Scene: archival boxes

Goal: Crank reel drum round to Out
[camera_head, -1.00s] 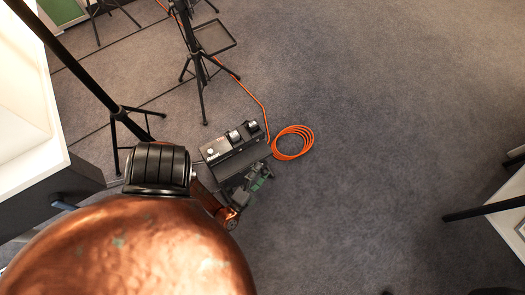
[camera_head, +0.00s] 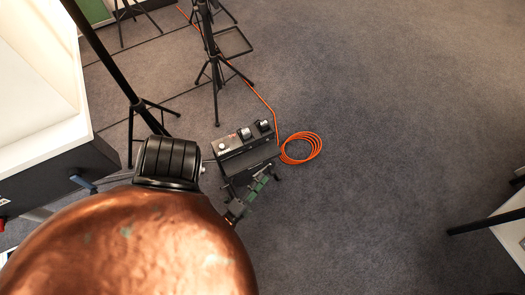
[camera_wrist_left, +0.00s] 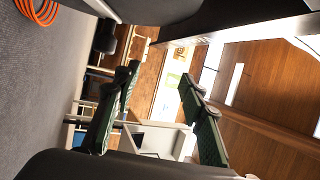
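No reel drum, crank or "Out" mark can be made out clearly in either view. My left gripper (camera_head: 256,188) shows small in the head view, beyond my copper-coloured arm, just below a black box with knobs (camera_head: 245,142). In the left wrist view its two green-padded fingers (camera_wrist_left: 160,76) stand well apart with nothing held between them. A blue handle-like part (camera_head: 82,183) sticks out from a white-and-dark cabinet at the left; I cannot tell whether it is a crank. My right gripper is not in view.
An orange cable coil (camera_head: 301,147) lies on the grey carpet. Black tripod stands (camera_head: 216,75) rise at the upper left. A white-topped cabinet (camera_head: 60,135) is at the left, and a white table edge (camera_head: 505,220) at the right.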

